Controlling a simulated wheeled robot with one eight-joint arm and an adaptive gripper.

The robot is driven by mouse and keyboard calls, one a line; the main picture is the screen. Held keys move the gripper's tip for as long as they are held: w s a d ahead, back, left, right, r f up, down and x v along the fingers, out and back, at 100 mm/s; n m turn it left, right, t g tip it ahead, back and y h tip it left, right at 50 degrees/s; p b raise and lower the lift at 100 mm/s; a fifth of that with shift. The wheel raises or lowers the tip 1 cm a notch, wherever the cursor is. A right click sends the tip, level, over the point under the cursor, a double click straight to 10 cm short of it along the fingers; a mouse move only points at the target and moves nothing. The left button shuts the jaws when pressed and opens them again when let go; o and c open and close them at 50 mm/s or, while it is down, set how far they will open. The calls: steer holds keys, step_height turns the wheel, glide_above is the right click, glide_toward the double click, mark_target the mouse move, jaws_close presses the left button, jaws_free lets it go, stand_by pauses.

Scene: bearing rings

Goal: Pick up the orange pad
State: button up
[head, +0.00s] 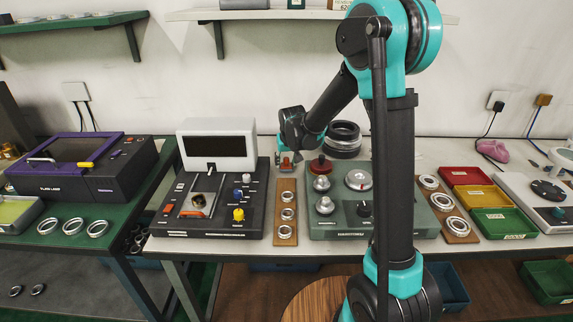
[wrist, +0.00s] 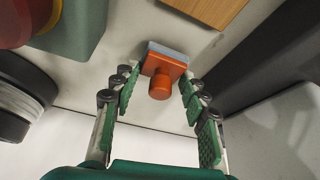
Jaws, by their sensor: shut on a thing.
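The orange pad (wrist: 163,66) shows in the wrist view as a square orange plate with a round knob and a grey-blue layer along its far side. My gripper (wrist: 161,82) has its two green-padded fingers against opposite sides of the pad, shut on it. In the head view my gripper (head: 288,158) points down behind the wooden ring board, with a small part of the orange pad (head: 286,164) showing between the fingers. I cannot tell whether the pad touches the bench top.
The wooden board (head: 286,232) with several bearing rings lies in front of my gripper. A dark machine with a screen (head: 216,146) stands left. A green-grey box (head: 340,222) with a red knob and a dark round stack (head: 343,138) stand right, close to my gripper.

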mark_target(287, 158)
step_height(287, 158, up, 19)
steer(key=shift+r, duration=0.2)
steer(key=shift+c, duration=0.2)
